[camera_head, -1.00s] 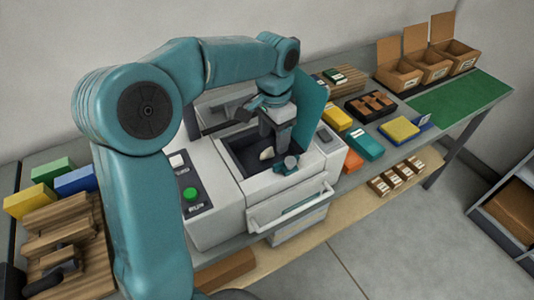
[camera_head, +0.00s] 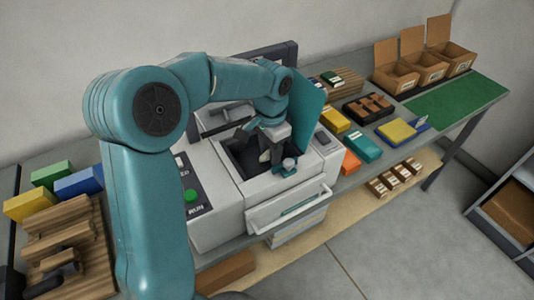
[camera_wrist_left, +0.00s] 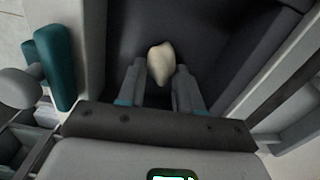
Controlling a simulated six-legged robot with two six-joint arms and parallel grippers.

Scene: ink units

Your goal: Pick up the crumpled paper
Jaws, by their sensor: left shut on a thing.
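The crumpled paper is a small cream lump (camera_wrist_left: 161,64) in the left wrist view, between the fingertips of my left gripper (camera_wrist_left: 160,75). The gripper is shut on it. In the head view my left gripper (camera_head: 270,156) reaches down into the dark open bay of the white machine (camera_head: 215,205). The paper (camera_head: 265,156) shows there as a small pale spot, partly hidden by the gripper. My right gripper is not in view.
A teal raised cover (camera_head: 309,100) stands right of the bay. A teal knob (camera_head: 289,164) sits at the bay's front edge, with a drawer handle (camera_head: 290,207) below. Coloured boxes and open cartons (camera_head: 400,75) line the bench to the right.

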